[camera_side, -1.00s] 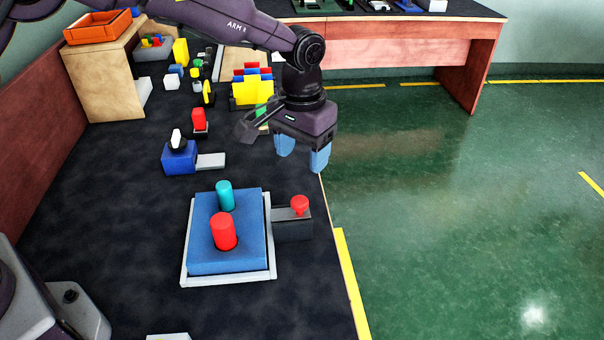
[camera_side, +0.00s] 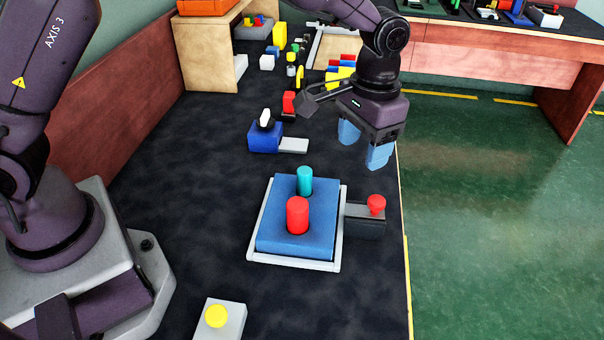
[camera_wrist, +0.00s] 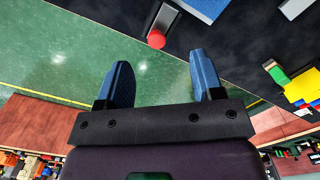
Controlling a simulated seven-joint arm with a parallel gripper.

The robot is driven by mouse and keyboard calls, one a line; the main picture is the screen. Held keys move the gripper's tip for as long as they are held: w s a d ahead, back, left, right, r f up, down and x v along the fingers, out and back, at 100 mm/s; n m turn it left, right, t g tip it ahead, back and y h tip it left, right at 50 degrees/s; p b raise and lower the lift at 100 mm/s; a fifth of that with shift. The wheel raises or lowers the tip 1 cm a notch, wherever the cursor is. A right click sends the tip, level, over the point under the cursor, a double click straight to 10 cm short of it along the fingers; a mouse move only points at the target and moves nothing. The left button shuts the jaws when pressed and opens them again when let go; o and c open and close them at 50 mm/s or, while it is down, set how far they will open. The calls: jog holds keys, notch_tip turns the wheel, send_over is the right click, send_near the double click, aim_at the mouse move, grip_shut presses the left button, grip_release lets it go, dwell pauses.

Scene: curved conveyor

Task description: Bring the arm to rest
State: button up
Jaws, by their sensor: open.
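My gripper (camera_side: 364,146) hangs open and empty over the right edge of the dark table, beyond the blue block. Its two blue fingers stand well apart in the wrist view (camera_wrist: 163,85), with nothing between them. The blue block (camera_side: 263,237) sits in a light grey tray (camera_side: 342,225) and carries a red cylinder (camera_side: 297,215) and a teal cylinder (camera_side: 305,181). My gripper is apart from all of these.
A dark box with a red knob (camera_side: 376,205) adjoins the tray's right side. A blue box with a white switch (camera_side: 265,137) stands left of my gripper. A grey box with a yellow button (camera_side: 216,316) is at front. Colored blocks (camera_side: 341,72) lie behind. Green floor (camera_side: 480,220) is clear.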

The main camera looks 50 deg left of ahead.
jog(key=s+a+r+t, duration=0.2)
jog(key=s+a+r, duration=0.2)
jog(key=s, duration=0.4)
jog(key=s+a+r+n+t, duration=0.1)
jog(key=s+a+r+t, duration=0.1)
jog(key=s+a+r, duration=0.3)
jog(key=s+a+r+t, duration=0.2)
jog(key=s+a+r, duration=0.3)
jog(key=s, duration=0.5)
jog(key=shift+s+a+r, duration=0.2)
jog(key=shift+s+r, duration=0.2)
jog(key=shift+r, duration=0.2)
